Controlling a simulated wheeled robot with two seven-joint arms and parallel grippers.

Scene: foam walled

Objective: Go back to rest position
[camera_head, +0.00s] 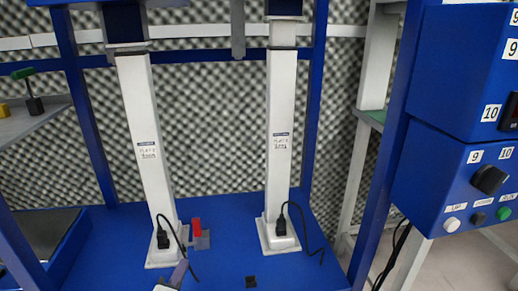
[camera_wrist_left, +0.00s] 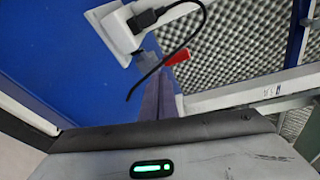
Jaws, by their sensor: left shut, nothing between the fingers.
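My left gripper (camera_head: 179,272) shows at the bottom edge of the head view, low over the blue platform (camera_head: 225,262), in front of the left white column (camera_head: 146,150). In the left wrist view its fingers (camera_wrist_left: 158,98) are shut together with nothing between them. A black plug with a cable (camera_head: 163,238) sits at the foot of that column; the plug also shows in the left wrist view (camera_wrist_left: 148,18), with its cable hanging near the fingers. My right gripper is in neither view.
A second white column (camera_head: 280,140) with a black plug (camera_head: 281,225) stands to the right. A blue control box (camera_head: 455,185) with knobs and buttons is at far right. Blue posts frame the platform; a shelf (camera_head: 35,122) is at left. The platform's middle is mostly clear.

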